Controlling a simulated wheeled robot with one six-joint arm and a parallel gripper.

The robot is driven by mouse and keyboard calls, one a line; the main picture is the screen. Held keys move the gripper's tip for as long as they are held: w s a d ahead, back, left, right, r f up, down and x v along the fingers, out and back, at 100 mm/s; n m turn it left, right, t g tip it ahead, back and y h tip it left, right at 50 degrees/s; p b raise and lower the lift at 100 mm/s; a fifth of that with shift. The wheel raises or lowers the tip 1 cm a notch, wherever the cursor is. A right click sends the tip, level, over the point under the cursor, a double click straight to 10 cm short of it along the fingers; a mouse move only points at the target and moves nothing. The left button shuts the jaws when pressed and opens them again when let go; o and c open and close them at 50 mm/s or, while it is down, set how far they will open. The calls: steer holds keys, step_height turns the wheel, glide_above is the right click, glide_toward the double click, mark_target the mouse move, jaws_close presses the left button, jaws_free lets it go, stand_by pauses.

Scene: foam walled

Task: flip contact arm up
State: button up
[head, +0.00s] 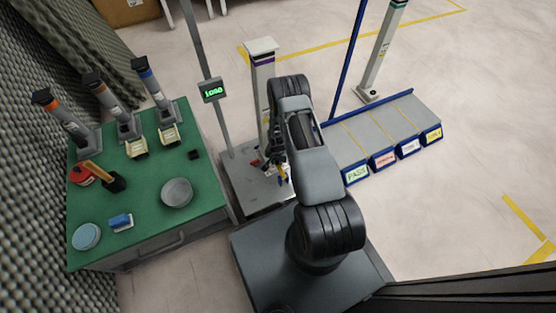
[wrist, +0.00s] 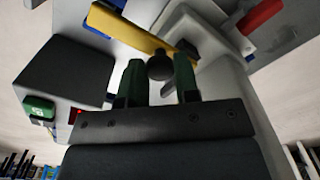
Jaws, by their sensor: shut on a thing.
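The contact arm is a yellow bar (wrist: 128,28) that slants across the top of the wrist view, with a black ball knob (wrist: 159,66) near it. My gripper (wrist: 160,78) has its green-tipped fingers on either side of this knob and is shut on it. In the head view, a white column unit (head: 262,82) with a purple band stands upright on a grey platform. My gripper (head: 276,172) is low at its front, mostly hidden by my own arm. A small yellow part shows there; its exact angle is hard to tell.
A green table (head: 150,205) at left holds several column units, a grey disc (head: 177,192) and small parts. A pole with a lit display (head: 213,91) stands beside the platform. At right is a grey rack (head: 375,133) with labelled lanes. Open floor lies farther right.

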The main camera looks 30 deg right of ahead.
jaws_close()
